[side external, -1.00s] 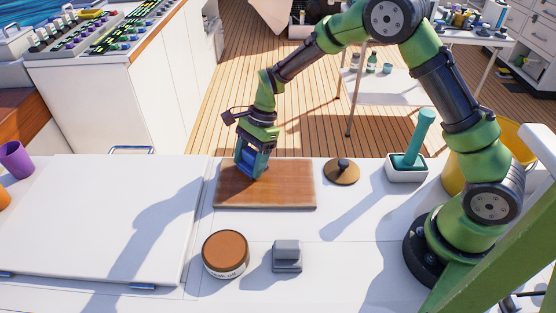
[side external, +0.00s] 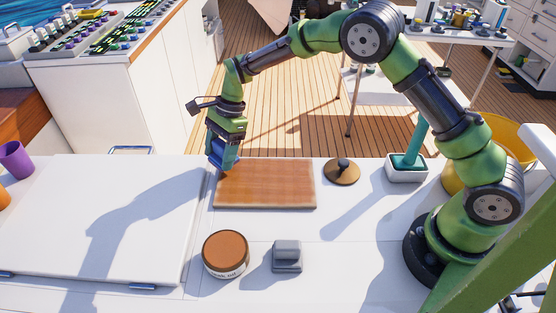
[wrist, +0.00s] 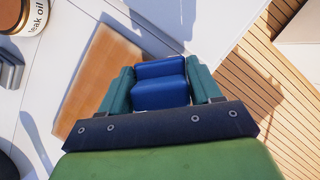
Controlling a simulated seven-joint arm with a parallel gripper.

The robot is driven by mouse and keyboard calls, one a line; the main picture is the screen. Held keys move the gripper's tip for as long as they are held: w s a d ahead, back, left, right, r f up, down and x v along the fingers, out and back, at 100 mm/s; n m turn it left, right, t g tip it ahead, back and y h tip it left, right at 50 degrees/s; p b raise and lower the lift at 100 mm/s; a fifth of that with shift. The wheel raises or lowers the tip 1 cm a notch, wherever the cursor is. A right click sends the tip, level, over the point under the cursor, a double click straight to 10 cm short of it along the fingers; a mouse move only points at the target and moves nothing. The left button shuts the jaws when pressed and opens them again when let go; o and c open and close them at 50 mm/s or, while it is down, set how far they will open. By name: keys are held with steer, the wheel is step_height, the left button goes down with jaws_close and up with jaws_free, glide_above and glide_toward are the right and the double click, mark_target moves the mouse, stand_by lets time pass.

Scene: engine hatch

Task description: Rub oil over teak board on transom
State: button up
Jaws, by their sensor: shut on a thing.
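The teak board (side external: 268,186) lies flat on the white transom top, and its surface looks an uneven reddish brown. It also shows in the wrist view (wrist: 97,72), left of the fingers. My gripper (side external: 222,160) is shut on a blue applicator block (wrist: 160,84), held between two teal fingers. In the side view the block is at the board's far left corner; whether it touches the board I cannot tell. The tin labelled teak oil (side external: 226,255) stands in front of the board with a brown top. A round brown lid (side external: 341,172) with a dark knob lies to the right.
A grey block-shaped holder (side external: 287,256) stands right of the tin. A teal-handled tool sits in a white tray (side external: 406,173) to the right, near a yellow bucket (side external: 510,150). A white hatch panel (side external: 100,215) fills the left. Deck lies beyond the far edge.

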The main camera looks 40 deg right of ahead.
steer(key=shift+r, duration=2.75)
